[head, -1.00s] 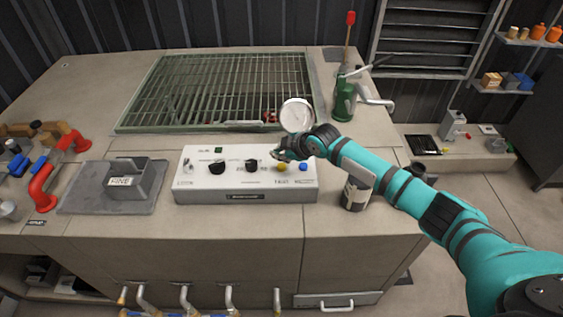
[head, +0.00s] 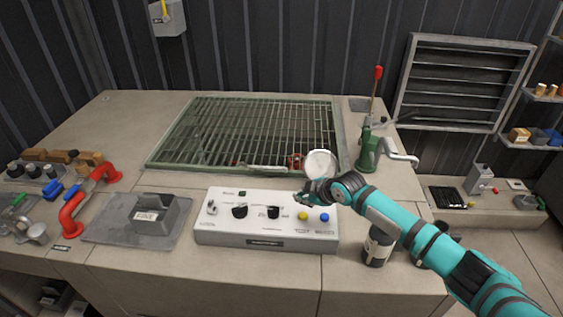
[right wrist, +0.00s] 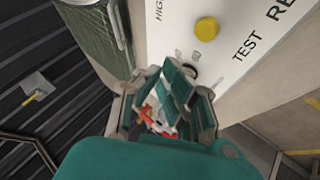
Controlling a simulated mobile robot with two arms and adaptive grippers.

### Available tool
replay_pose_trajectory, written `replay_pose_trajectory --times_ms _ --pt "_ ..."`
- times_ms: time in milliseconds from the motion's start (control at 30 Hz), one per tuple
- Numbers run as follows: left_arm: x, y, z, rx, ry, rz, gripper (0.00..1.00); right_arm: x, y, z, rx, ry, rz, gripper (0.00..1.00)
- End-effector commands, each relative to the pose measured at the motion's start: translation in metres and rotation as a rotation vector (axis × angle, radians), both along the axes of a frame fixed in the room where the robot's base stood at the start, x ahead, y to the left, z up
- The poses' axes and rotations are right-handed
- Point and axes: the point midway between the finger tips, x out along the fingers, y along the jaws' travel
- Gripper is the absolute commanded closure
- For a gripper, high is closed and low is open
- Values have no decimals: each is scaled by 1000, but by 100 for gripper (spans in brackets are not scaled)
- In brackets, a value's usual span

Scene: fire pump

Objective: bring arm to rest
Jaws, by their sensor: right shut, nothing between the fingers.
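My right gripper (head: 303,198) is shut and empty. In the head view it shows over the back right part of a white control panel (head: 215,232), just behind the yellow button (head: 303,216) and the blue button (head: 324,217). In the right wrist view the gripper (right wrist: 178,88) shows close to the panel face (right wrist: 170,18), with the yellow button (right wrist: 206,28) beyond its fingers. I cannot tell whether the fingers touch the panel. My left gripper is not in view.
A round white gauge (head: 320,163) stands right behind my gripper. A green hand pump (head: 368,150) is at the back right, and a dark bottle (head: 377,247) stands beside my forearm. A green grating (head: 165,150) lies behind the panel. A grey bin (head: 160,212) stands left.

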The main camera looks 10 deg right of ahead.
Motion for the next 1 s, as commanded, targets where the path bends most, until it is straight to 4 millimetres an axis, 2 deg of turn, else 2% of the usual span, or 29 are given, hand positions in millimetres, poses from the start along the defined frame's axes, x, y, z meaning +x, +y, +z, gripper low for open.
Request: replay_pose_trajectory --times_ms 167,267,367,400,500,600,700,1000 --pt "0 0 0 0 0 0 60 -11 11 -8 12 19 6 100" --pt "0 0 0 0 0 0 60 -42 37 -26 44 71 15 100" --pt "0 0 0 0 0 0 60 -97 73 -49 99 156 3 100" --pt "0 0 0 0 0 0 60 -124 86 -56 124 197 -17 100" --pt "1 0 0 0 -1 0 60 -190 101 -64 186 290 -118 100" --pt "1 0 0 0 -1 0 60 -245 93 -64 230 368 -263 100" --pt "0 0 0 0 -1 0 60 -285 77 -61 250 423 -401 100" --pt "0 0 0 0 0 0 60 -369 24 -49 258 518 -733 100"
